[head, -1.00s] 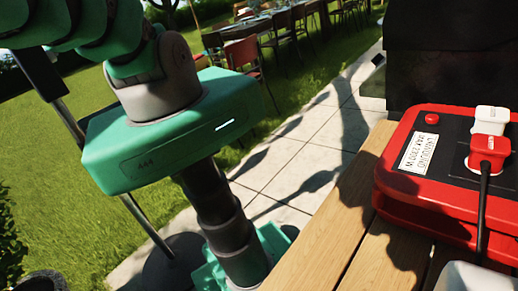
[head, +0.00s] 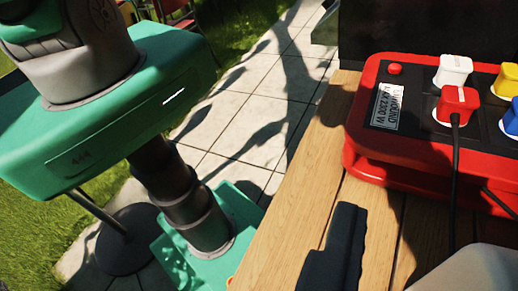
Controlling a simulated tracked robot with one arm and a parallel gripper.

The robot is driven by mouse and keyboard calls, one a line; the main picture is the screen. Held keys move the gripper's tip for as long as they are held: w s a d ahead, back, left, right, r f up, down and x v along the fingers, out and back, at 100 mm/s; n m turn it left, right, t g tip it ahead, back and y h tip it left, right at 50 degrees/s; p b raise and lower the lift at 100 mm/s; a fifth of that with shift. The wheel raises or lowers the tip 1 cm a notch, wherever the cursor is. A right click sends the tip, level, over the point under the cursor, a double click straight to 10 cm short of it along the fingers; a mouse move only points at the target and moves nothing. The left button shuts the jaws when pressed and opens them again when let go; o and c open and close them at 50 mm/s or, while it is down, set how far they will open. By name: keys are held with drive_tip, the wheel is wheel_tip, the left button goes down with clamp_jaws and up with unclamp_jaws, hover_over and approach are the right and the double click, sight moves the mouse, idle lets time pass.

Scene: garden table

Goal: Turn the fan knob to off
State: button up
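No fan and no fan knob can be made out in the head view. Part of my gripper (head: 345,240) shows at the bottom edge as one dark finger over the wooden table. A pale grey rounded piece at the bottom right corner looks like part of my own arm. The second fingertip is out of frame, so the opening cannot be judged. Nothing is seen held.
A red power distributor box (head: 395,155) stands on the wooden table (head: 290,225), with white (head: 453,70), red (head: 457,103), yellow (head: 508,80) and blue plugs in it. A black cable hangs down its front. Paving (head: 235,110) lies left of the table.

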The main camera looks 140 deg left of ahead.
drive_tip(key=shift+s+r+b, duration=0.15)
drive_tip(key=shift+s, duration=1.1)
drive_tip(key=shift+s+r+b, duration=0.1)
drive_tip(key=shift+s+b, duration=0.05)
drive_tip(key=shift+s, duration=1.1)
